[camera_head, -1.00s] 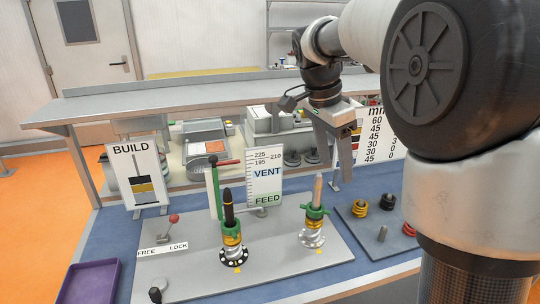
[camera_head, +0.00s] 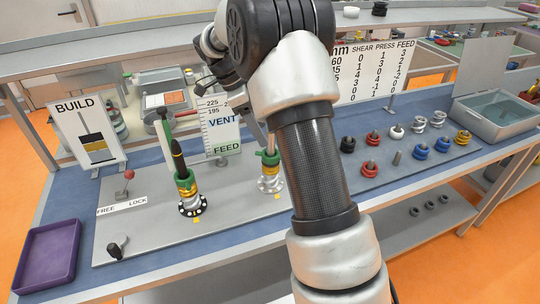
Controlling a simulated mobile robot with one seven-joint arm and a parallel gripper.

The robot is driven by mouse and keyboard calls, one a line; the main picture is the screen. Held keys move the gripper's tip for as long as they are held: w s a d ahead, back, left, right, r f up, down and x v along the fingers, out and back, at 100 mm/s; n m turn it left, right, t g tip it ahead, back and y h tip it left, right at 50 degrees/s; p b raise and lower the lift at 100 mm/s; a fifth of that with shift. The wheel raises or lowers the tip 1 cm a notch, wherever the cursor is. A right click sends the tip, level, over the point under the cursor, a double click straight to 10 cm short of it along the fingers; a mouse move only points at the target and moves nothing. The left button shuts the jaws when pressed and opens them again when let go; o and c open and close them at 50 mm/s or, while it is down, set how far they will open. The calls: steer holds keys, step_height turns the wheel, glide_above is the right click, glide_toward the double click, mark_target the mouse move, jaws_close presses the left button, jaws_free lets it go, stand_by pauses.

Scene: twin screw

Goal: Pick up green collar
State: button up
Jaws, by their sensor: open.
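One green collar (camera_head: 269,157) sits on the right post, above a yellow and silver stack. My arm hides most of the gripper, and I cannot tell if the fingers touch the post. The jaws are open and hold nothing that I can see.
A BUILD sign (camera_head: 88,130) and a VENT/FEED sign (camera_head: 221,128) stand behind the plate. A red-knobbed lever (camera_head: 128,176) is at the left, near a purple tray (camera_head: 48,258). Coloured collars such as a blue one (camera_head: 419,151) stand at the right, by a grey bin (camera_head: 497,110).

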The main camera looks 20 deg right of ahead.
steer(key=x, duration=0.3)
steer(key=shift+d+f, duration=0.1)
steer(key=shift+f, duration=0.05)
steer(key=x, duration=0.1)
steer(key=p+x, duration=0.1)
steer(key=x, duration=0.3)
steer(key=shift+a+f, duration=0.3)
steer(key=shift+f, duration=0.05)
steer(key=shift+c, duration=0.3)
steer(key=c, duration=1.2)
steer(key=shift+r, duration=0.15)
